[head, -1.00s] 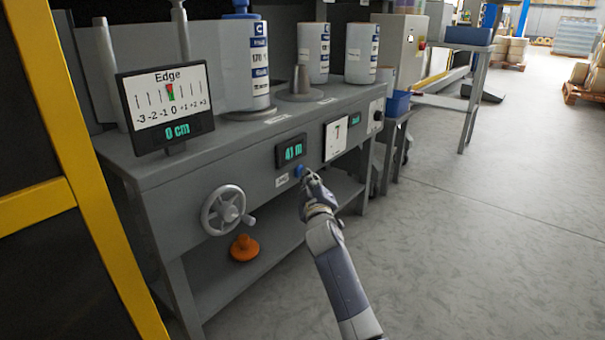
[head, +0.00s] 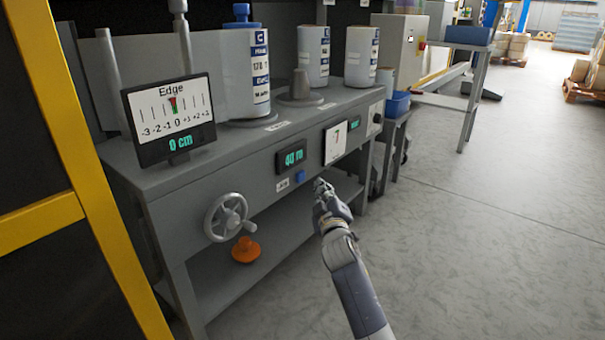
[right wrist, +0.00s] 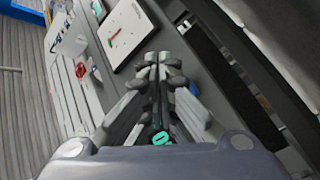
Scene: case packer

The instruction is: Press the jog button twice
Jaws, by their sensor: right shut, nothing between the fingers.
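The blue jog button (head: 300,176) is on the front panel of the grey machine, beside a small white label (head: 283,185). A dark display (head: 291,157) above it reads about 40 m in green. My right gripper (head: 321,184) is shut and empty, a little right of the button and apart from it. My left gripper is not in view.
The Edge gauge (head: 170,115) reads 0 cm. A white square dial (head: 336,142) is right of the display. Open floor (head: 470,230) lies to the right.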

